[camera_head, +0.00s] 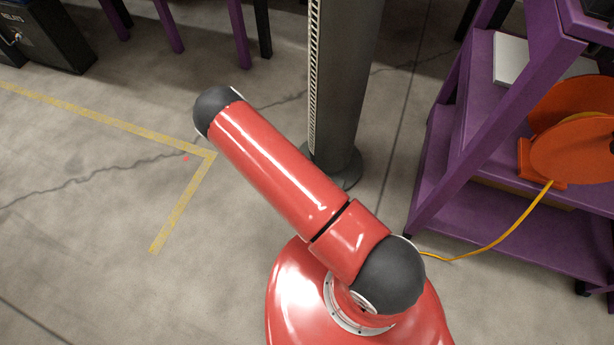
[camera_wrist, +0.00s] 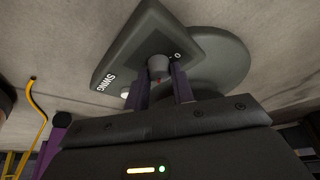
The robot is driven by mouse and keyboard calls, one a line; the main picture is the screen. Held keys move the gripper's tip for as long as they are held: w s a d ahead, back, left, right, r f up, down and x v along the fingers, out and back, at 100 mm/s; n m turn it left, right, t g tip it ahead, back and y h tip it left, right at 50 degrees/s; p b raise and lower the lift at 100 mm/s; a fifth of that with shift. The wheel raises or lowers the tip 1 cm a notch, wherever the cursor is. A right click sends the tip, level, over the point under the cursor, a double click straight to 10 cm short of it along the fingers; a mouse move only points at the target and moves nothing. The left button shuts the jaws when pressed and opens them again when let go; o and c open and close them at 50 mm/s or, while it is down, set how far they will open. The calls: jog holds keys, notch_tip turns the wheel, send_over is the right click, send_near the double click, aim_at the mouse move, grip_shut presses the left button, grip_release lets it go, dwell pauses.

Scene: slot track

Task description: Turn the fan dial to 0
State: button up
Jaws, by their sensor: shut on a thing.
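The fan shows in the head view as a tall dark grey tower (camera_head: 348,85) with a slotted strip on its left edge and a round base on the floor. Its top is out of that view. In the wrist view its dark grey top panel (camera_wrist: 135,50) carries a SWING label, a small white button (camera_wrist: 125,94) and a "0" mark just right of the dial. The fan dial (camera_wrist: 158,65) is a small grey knob. My gripper (camera_wrist: 161,78) is shut on it, one finger on each side. The dial's pointer cannot be made out.
A purple shelf cart (camera_head: 435,170) stands right of the fan, with an orange cable reel (camera_head: 570,130) and a cable (camera_head: 495,238) trailing to the floor. Dark boxes (camera_head: 45,35) stand at the back left. The floor with yellow tape (camera_head: 110,123) is clear at left.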

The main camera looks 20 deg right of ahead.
jog(key=n+t+b, duration=0.1)
jog(key=n, duration=0.2)
jog(key=n+t+y+b, duration=0.1)
jog(key=n+b, duration=0.1)
jog(key=n, duration=0.2)
jog(key=shift+s+d+f+y+b, duration=0.1)
jog(key=shift+s+d+y+b, duration=0.1)
jog(key=shift+y+b, duration=0.1)
jog(key=n+t+y+b, duration=0.1)
jog(key=n, duration=0.2)
jog(key=shift+n+b, duration=0.3)
jog(key=shift+n, duration=0.1)
jog(key=shift+d+n+y+b, duration=0.1)
jog(key=shift+n+y+b, duration=0.5)
jog(key=shift+n, duration=0.8)
jog(key=o, duration=1)
jog(key=shift+c, duration=0.2)
jog(key=p+v, duration=0.1)
jog(key=v, duration=0.7)
jog(key=shift+p, duration=0.35)
